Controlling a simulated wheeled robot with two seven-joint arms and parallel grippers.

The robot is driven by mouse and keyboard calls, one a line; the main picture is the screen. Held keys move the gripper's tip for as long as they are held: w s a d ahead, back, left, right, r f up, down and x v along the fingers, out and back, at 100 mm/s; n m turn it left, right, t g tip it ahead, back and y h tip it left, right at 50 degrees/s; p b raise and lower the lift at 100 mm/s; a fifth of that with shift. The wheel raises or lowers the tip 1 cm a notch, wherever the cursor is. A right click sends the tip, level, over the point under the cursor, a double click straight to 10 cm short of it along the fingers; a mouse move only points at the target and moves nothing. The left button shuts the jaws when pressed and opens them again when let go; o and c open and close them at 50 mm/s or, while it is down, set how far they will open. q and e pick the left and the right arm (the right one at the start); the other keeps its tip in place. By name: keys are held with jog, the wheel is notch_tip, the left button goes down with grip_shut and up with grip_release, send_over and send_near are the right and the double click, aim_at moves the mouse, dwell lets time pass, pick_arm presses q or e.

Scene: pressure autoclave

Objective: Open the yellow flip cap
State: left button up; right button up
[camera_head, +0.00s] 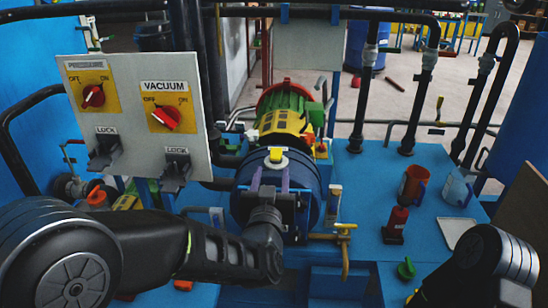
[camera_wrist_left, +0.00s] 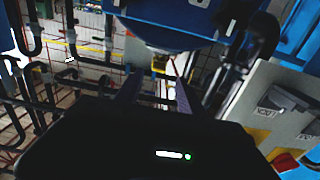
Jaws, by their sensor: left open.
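My left gripper (camera_head: 271,174) comes in from the lower left, in front of the vessel. Its two purple fingers stand apart, just below the cap, with nothing seen between them. I cannot tell whether they touch it. My right gripper is not visible; only part of that arm shows.
A panel (camera_head: 135,85) with red PRESSURE and VACUUM knobs stands left of the vessel; it also edges the left wrist view (camera_wrist_left: 275,110). A yellow-handled tap (camera_head: 345,228) is close right.

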aim_at(275, 160)
pick_arm(q)
jog(key=shift+w, duration=3.85)
jog(key=shift+c, duration=0.2)
grip_shut()
